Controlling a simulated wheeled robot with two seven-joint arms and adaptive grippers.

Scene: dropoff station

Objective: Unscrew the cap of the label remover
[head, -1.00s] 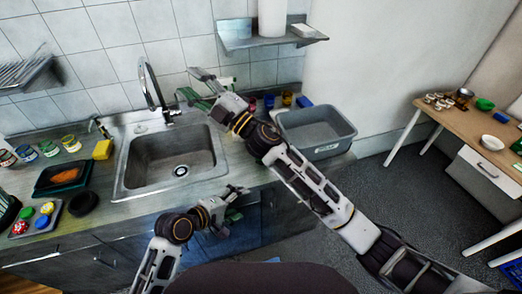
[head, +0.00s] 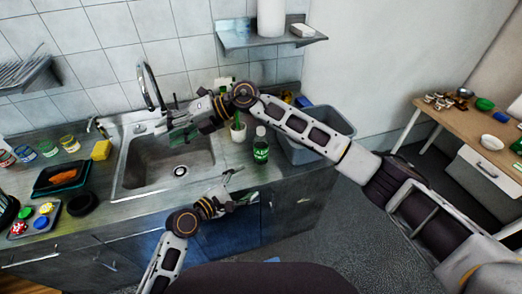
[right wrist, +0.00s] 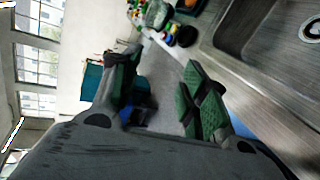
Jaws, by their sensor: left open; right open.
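The label remover (head: 261,150) is a green bottle with a pale cap (head: 261,131). It stands upright on the counter right of the sink, in front of the grey tub, with its cap on top. My left gripper (head: 246,185) is open and empty, in front of the counter edge, below and slightly left of the bottle in the head view. My right gripper (head: 176,126) is open over the sink's back part, left of the bottle and apart from it. In the right wrist view its spread green-padded fingers (right wrist: 160,80) hold nothing; the bottle does not show there.
A potted plant (head: 238,132) stands just left of the bottle, close under my right arm. The grey tub (head: 318,150) is behind it. The sink (head: 145,176) lies to the left. A yellow sponge (head: 101,150), jars and a black tray (head: 62,176) are further left.

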